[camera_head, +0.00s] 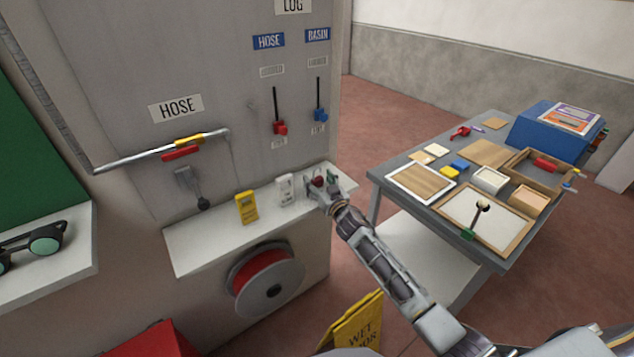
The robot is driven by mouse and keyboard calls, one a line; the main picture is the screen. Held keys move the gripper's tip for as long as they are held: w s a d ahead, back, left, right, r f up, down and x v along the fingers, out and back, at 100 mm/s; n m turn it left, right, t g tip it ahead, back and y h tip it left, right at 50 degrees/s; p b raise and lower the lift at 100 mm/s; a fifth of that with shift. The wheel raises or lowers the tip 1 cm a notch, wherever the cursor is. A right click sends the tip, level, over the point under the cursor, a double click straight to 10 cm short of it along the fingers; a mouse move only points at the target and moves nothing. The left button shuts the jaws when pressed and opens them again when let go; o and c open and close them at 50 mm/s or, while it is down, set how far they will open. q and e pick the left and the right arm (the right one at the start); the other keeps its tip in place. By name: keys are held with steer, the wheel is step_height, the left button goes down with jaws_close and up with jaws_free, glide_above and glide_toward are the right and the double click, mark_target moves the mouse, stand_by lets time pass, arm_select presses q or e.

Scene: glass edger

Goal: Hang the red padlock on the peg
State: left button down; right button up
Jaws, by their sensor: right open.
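A small dark red object (319,182), which looks like the red padlock, is at the right end of the white shelf (225,229). My right gripper (318,187) is open at it, its fingers around or just beside it; I cannot tell whether they touch it. The fingers partly hide the object. A small pale peg-like bit (252,105) sticks out of the grey panel, left of the red-handled lever (279,127); I cannot tell for sure that it is the peg. My left gripper is not in view.
A yellow meter (246,207), a white device (285,190) and a small green item (331,177) share the shelf. A blue-handled lever (320,114) and a hose pipe (150,157) are on the panel. A grey table (388,184) with trays stands right; a yellow floor sign (358,322) stands in front.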

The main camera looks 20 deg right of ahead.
stand_by(0.4)
steer(key=c, duration=1.2)
steer(key=shift+o, duration=0.2)
steer(key=shift+r, duration=0.15)
step_height(320, 180, up, 10)
